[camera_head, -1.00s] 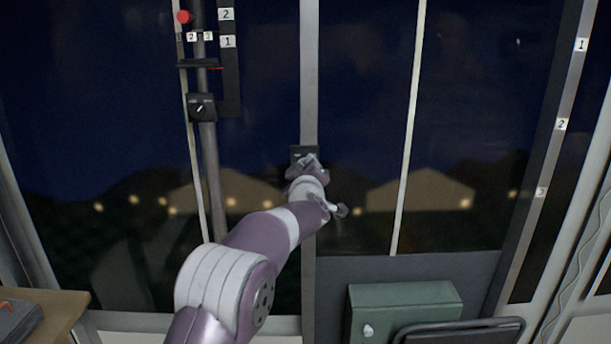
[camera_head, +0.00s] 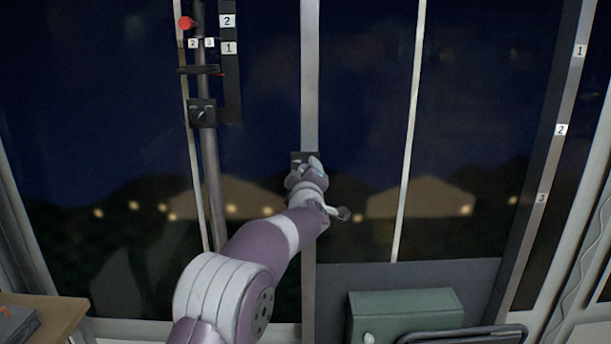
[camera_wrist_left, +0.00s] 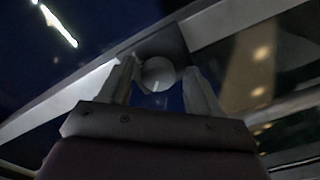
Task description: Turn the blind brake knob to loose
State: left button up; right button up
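A dark box (camera_head: 298,157) is fixed on the grey upright post at the middle of the head view. My left gripper (camera_head: 313,165) is right in front of it and hides most of it. In the left wrist view, a round grey knob (camera_wrist_left: 158,75) with a pale pointer line sits on a dark plate. The fingers of my left gripper (camera_wrist_left: 162,80) stand open on either side of it. The left finger is very close to the knob or touching it; a small gap shows at the right finger. I cannot read any label on it. My right gripper is not in view.
Another black box with a dial (camera_head: 202,114) is on the pole at left, below number tags and a red knob (camera_head: 186,23). A green box (camera_head: 405,312) is at lower right, beside a dark rail (camera_head: 470,335). A wooden surface (camera_head: 45,315) is at lower left.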

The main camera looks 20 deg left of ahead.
pick_arm(q)
jog(key=b+v, duration=0.4)
jog(key=v, duration=0.8)
jog(key=shift+s, duration=0.35)
jog(key=shift+d+r, duration=0.1)
jog(key=shift+d, duration=0.05)
